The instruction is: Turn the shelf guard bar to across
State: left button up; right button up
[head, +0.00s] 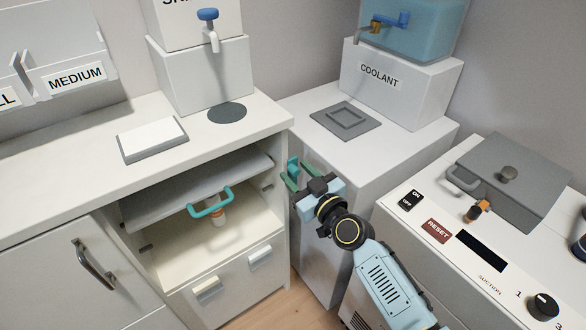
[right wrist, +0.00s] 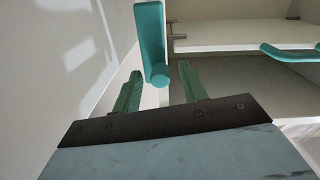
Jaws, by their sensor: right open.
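The shelf guard bar (head: 292,167) is a short teal bar at the right front edge of the open cabinet compartment. In the right wrist view the bar (right wrist: 150,40) stands nearly upright, with a rounded lower end. My right gripper (head: 298,177) is at the bar. Its two green fingers (right wrist: 157,92) are open, one on each side of the bar's lower end in the picture. I cannot tell whether they touch it. My left gripper is not in view.
The grey shelf (head: 165,202) in the compartment has a teal U-shaped handle (head: 212,210) at its front. The coolant cabinet (head: 335,190) stands close on the right, with a narrow floor gap between.

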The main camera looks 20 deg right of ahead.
grip_shut()
dwell(0.3)
